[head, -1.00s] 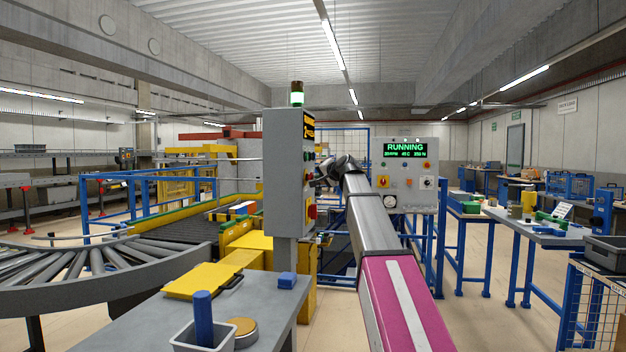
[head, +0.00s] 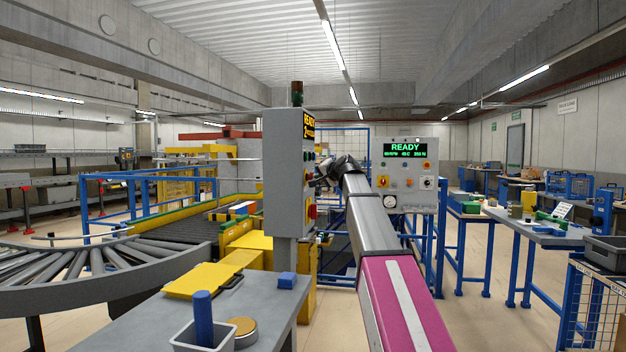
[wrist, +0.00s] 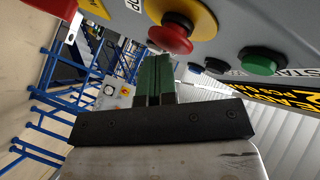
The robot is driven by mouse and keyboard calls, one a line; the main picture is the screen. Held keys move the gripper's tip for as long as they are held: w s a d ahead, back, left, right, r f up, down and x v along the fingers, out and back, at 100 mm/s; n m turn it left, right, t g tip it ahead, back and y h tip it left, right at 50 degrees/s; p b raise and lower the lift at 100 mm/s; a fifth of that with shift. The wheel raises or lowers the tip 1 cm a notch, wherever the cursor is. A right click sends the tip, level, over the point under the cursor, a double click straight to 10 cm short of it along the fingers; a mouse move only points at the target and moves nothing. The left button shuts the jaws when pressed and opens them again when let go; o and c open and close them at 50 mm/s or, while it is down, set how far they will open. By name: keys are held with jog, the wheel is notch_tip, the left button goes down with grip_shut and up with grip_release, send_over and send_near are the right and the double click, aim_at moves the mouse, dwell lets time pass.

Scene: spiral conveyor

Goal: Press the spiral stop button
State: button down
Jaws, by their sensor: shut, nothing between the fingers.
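The grey control box (head: 287,170) stands on a post at the middle, edge-on in the head view. Its buttons face right toward my gripper (head: 325,178), which is small and dark there. In the wrist view my gripper (wrist: 154,75) shows green fingers shut together with nothing between them, close to the box face. A red mushroom button on a yellow base (wrist: 172,34) is just beyond the tips; contact cannot be told. A green button (wrist: 261,60) by a partly cut-off "STA" label and a black button (wrist: 216,66) are to the right. A label ending "OP" is partly visible.
A second panel (head: 405,178) behind my arm reads READY in green. The signal lamp (head: 297,93) is unlit green.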

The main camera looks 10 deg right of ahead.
jog(key=shift+s+d, duration=0.25)
jog(key=shift+d, duration=0.5)
jog(key=d, duration=0.1)
jog(key=s+d, duration=0.1)
jog(key=d, duration=0.2)
jog(key=shift+s+d, duration=0.3)
jog(key=shift+d, duration=0.05)
dwell(0.4)
